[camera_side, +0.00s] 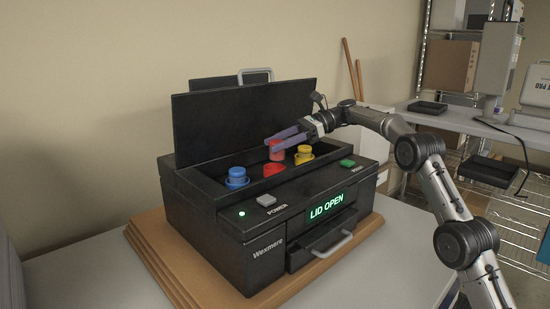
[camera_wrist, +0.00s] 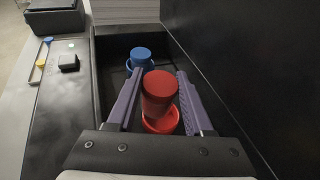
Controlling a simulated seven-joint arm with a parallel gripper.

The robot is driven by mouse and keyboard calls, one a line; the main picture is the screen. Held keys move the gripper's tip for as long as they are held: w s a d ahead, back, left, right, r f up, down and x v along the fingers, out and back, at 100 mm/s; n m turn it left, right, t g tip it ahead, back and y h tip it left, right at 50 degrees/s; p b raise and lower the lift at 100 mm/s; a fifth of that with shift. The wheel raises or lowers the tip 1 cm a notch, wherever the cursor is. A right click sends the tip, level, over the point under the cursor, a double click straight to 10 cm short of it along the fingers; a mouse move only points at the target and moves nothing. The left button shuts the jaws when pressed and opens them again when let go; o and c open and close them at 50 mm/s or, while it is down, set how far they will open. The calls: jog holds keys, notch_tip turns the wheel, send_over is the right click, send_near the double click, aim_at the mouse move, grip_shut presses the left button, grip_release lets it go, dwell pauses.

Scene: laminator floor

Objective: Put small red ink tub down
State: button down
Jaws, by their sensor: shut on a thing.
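The small red ink tub (camera_side: 277,151) is a red cylinder held upright over the open well of a black machine (camera_side: 262,249). It also shows in the wrist view (camera_wrist: 160,88), between the purple fingers. My gripper (camera_side: 287,138) reaches in from the right and is shut on this tub. A red ring-shaped seat (camera_side: 273,169) lies just below the tub; it shows in the wrist view (camera_wrist: 161,124) partly hidden by it. The tub seems a little above the seat; whether they touch is unclear.
A blue tub (camera_side: 237,176) stands left of the red seat and a yellow tub (camera_side: 304,154) right of it, close to my gripper. The raised black lid (camera_side: 235,125) walls the back. The front panel display reads LID OPEN (camera_side: 326,206).

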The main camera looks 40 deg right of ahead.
aim_at(277, 156)
jog(key=shift+w+f, duration=0.6)
jog(key=shift+f, duration=1.65)
jog(key=shift+f, duration=0.2)
jog(key=shift+c, duration=1.5)
grip_release()
jog(key=shift+d, duration=0.1)
jog(key=shift+r, duration=0.1)
jog(key=shift+d+r, duration=0.15)
jog(key=shift+d, duration=0.05)
jog(key=v, duration=1.1)
jog(key=shift+s+d+r, duration=0.1)
jog(key=shift+s+d, duration=0.05)
jog(key=shift+d, duration=0.05)
